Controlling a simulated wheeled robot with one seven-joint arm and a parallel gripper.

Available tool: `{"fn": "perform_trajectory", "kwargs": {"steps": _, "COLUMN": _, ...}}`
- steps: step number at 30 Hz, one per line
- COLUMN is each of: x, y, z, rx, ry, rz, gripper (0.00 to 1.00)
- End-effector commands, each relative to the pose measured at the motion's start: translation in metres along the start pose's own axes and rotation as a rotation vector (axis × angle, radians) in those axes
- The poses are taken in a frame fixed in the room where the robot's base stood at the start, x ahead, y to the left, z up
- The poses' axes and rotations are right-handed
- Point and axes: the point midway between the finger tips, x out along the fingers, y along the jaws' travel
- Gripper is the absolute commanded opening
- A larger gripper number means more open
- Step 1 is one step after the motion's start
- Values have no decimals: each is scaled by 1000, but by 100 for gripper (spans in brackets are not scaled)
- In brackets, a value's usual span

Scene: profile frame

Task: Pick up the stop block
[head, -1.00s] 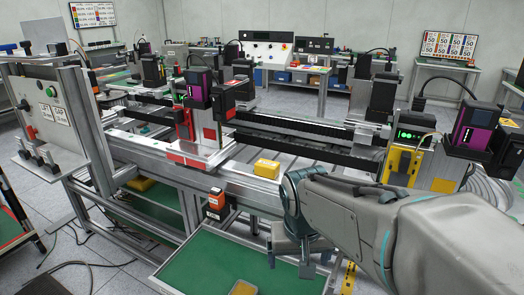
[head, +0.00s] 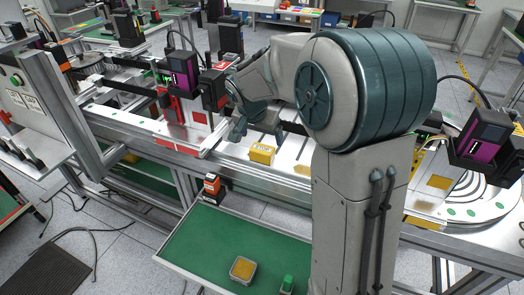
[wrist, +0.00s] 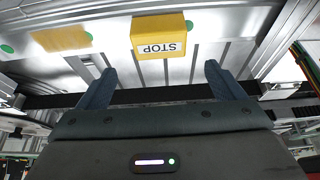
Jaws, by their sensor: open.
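The stop block is a yellow block (head: 262,154) standing on the silver machine bed, near its front edge. In the wrist view the yellow stop block (wrist: 160,32) shows a white "STOP" label, upside down in the picture, at the top centre. My gripper (head: 240,134) is above the bed, just left of the block in the head view. In the wrist view my gripper (wrist: 158,82) has its two fingers spread wide, with nothing between them. The block is beyond the fingertips, roughly centred on the gap, and apart from them.
A flat yellow-brown patch (wrist: 62,39) lies beside the block on the bed. A red-and-black station with a purple-screened unit (head: 180,72) stands left of my gripper. A green shelf (head: 205,240) below holds a small tray with a yellow piece (head: 243,269). My arm hides part of the bed.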

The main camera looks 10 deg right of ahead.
Motion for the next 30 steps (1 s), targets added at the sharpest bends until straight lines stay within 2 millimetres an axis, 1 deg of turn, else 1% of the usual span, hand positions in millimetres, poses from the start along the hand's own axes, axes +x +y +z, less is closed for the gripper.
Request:
{"fn": "perform_trajectory", "kwargs": {"steps": 1, "x": 6, "y": 1, "z": 0, "rx": 0, "ry": -2, "rz": 2, "gripper": 89}}
{"fn": "perform_trajectory", "kwargs": {"steps": 3, "x": 12, "y": 1, "z": 0, "rx": 1, "ry": -1, "rz": 0, "gripper": 89}}
{"fn": "perform_trajectory", "kwargs": {"steps": 8, "x": 22, "y": 1, "z": 3, "rx": 0, "ry": -2, "rz": 1, "gripper": 89}}
{"fn": "perform_trajectory", "kwargs": {"steps": 13, "x": 46, "y": 0, "z": 14, "rx": -2, "ry": -4, "rz": 2, "gripper": 89}}
{"fn": "perform_trajectory", "kwargs": {"steps": 15, "x": 56, "y": 0, "z": 13, "rx": 1, "ry": -3, "rz": 2, "gripper": 89}}
{"fn": "perform_trajectory", "kwargs": {"steps": 18, "x": 65, "y": 0, "z": 13, "rx": 0, "ry": -2, "rz": 2, "gripper": 89}}
{"fn": "perform_trajectory", "kwargs": {"steps": 26, "x": 67, "y": 0, "z": 12, "rx": 1, "ry": 0, "rz": 0, "gripper": 89}}
{"fn": "perform_trajectory", "kwargs": {"steps": 27, "x": 67, "y": 0, "z": 13, "rx": 1, "ry": 0, "rz": 0, "gripper": 84}}
{"fn": "perform_trajectory", "kwargs": {"steps": 29, "x": 67, "y": 0, "z": 13, "rx": 1, "ry": 0, "rz": 0, "gripper": 67}}
{"fn": "perform_trajectory", "kwargs": {"steps": 30, "x": 67, "y": 0, "z": 13, "rx": 1, "ry": 0, "rz": 0, "gripper": 56}}
